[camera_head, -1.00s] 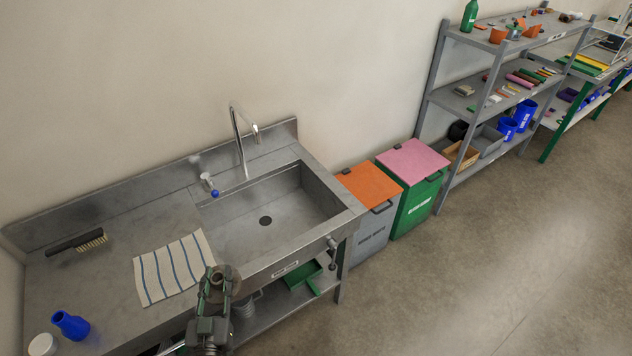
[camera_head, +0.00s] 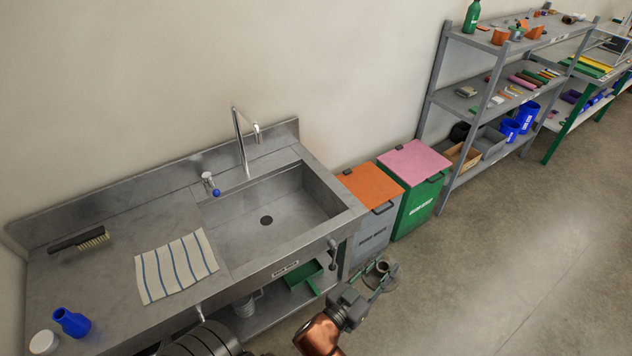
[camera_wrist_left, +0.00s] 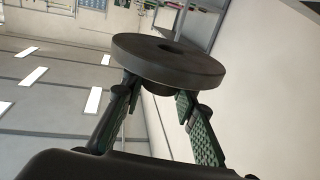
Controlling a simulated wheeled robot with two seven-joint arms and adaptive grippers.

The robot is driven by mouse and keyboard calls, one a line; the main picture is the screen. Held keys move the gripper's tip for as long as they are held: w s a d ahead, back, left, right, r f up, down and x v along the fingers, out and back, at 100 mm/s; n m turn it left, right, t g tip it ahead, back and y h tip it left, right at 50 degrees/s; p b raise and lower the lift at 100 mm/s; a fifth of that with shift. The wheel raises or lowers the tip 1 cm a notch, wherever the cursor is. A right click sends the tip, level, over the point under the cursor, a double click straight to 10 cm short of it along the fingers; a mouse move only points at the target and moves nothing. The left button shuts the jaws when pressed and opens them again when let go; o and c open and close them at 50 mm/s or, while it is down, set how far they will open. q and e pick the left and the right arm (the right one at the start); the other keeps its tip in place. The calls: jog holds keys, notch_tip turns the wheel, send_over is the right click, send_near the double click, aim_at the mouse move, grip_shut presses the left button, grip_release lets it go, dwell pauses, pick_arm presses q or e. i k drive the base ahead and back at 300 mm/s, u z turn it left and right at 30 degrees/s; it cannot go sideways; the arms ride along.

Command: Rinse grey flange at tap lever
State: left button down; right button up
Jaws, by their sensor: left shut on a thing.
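My left gripper (camera_head: 366,287) is shut on the grey flange (camera_head: 383,268) and holds it in front of the sink unit's right end, near the orange-lidded bin in the picture. In the left wrist view the flange (camera_wrist_left: 168,63) is a dark grey disc with a central hole. The left gripper's fingers (camera_wrist_left: 158,100) grip its hub below the disc. The tap lever (camera_head: 217,192), with a blue end, is on the sink's back ledge, left of the curved spout (camera_head: 240,140). The flange is well apart from both. My right gripper is not in view.
The sink basin (camera_head: 285,222) is empty, with a dark drain. A striped cloth (camera_head: 175,266), brush (camera_head: 80,240), blue bottle (camera_head: 72,322) and white-lidded jar (camera_head: 43,342) are on the counter. Orange-lidded (camera_head: 370,184) and pink-lidded (camera_head: 414,160) bins stand right. The floor at right is clear.

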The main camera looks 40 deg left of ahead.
aim_at(207, 176)
jog(key=z, duration=0.05)
jog(key=i, duration=1.8)
jog(key=u, duration=1.95)
